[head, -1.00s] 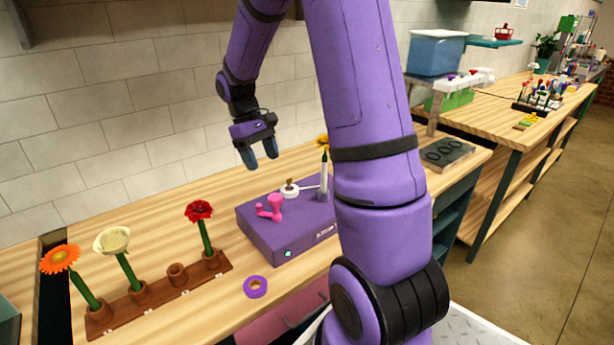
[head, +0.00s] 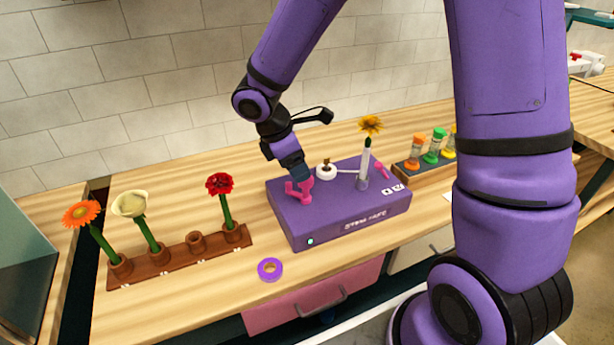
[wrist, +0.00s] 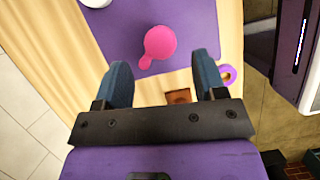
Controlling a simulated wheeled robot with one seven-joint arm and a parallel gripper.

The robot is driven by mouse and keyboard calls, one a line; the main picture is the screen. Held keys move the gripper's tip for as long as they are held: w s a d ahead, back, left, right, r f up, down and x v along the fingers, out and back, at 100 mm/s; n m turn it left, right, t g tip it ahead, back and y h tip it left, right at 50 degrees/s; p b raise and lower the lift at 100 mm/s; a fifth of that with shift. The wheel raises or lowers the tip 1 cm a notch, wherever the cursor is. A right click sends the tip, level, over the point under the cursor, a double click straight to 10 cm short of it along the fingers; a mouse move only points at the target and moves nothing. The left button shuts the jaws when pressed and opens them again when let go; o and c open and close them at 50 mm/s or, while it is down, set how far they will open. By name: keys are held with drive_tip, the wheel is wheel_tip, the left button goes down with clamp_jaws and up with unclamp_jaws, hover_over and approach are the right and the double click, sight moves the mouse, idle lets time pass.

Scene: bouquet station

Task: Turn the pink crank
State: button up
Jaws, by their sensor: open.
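The pink crank (head: 299,190) stands on the left part of the top of a purple box (head: 345,210). In the wrist view the crank (wrist: 160,43) shows as a round pink knob with a short arm. The knob lies beyond the fingertips, roughly in line with the gap. In the head view my gripper (head: 293,172) points down at the crank from above. Whether a finger touches the crank cannot be told.
A brown rack (head: 180,257) with several flowers is at left. A purple tape roll (head: 270,269) lies in front. Small coloured-top jars (head: 434,148) stand at right.

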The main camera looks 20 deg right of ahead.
drive_tip(key=shift+x, duration=2.5)
drive_tip(key=shift+a, duration=0.15)
drive_tip(key=c, duration=0.9)
drive_tip(key=m, duration=0.2)
drive_tip(key=m+g, duration=0.1)
drive_tip(key=m, duration=0.1)
drive_tip(key=shift+w+g+y, duration=0.1)
drive_tip(key=shift+g+y, duration=0.2)
drive_tip(key=shift+y, duration=0.1)
drive_tip(key=o, duration=0.9)
drive_tip(key=v, duration=1)
drive_tip(key=shift+a+r, duration=0.15)
drive_tip(key=shift+r, duration=0.2)
